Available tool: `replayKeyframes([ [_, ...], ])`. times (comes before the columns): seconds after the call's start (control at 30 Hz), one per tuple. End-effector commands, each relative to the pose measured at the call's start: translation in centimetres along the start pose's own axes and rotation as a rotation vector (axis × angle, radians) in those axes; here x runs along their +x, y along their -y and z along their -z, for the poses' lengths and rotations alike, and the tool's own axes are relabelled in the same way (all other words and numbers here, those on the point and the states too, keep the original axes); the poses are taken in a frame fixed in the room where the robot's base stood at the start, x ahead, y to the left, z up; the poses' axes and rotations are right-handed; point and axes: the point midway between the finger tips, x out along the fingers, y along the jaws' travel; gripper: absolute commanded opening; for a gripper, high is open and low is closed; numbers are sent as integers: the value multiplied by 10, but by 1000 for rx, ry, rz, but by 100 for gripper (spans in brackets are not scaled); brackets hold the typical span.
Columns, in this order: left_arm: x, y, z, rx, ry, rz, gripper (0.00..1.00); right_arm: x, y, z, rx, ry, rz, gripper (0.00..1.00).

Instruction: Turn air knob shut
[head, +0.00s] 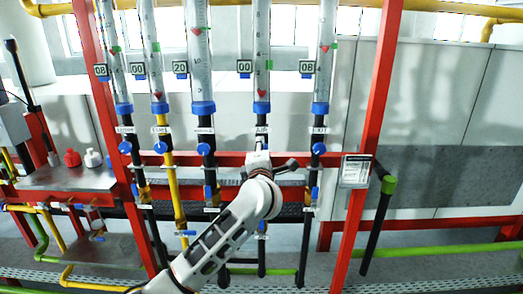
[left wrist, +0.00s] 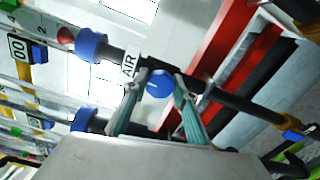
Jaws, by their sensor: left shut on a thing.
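The air knob (left wrist: 158,86) is a round blue knob under the AIR label (left wrist: 130,61) in the left wrist view. My left gripper (left wrist: 161,78) is shut on it, with one green-padded finger on each side. In the head view my left gripper (head: 259,160) is at the pipe below the AIR label (head: 262,130) and hides the knob. The air tube (head: 262,60) above is clear with a blue collar; its display (head: 245,68) reads 00. A red marker (head: 261,94) sits low in it. My right gripper is not in view.
Other tubes stand on both sides, with blue knobs such as the EXIT one (head: 318,148) and a yellow pipe's (head: 160,147). A red frame (head: 368,110) surrounds them. A bench (head: 70,178) with bottles stands at the left.

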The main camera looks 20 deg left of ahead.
Motion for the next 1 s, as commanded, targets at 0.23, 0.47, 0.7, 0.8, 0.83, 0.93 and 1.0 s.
replayKeyframes([
  [0.23, 0, 1, 0, 1, 0, 1, 45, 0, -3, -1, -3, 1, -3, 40],
  [0.47, -1, 0, 0, 0, 1, 0, 45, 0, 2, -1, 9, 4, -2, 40],
  [0.7, -28, 0, 0, -1, 3, 0, 45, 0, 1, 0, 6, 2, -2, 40],
  [0.8, -50, 1, 0, -2, 3, 1, 45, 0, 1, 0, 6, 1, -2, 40],
  [0.83, -56, 1, 0, -2, 3, 1, 45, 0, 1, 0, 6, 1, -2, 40],
  [0.93, -76, 1, 0, -2, 3, 1, 45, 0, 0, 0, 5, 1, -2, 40],
  [1.0, -89, 2, -1, -1, 2, 2, 45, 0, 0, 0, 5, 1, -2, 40],
])
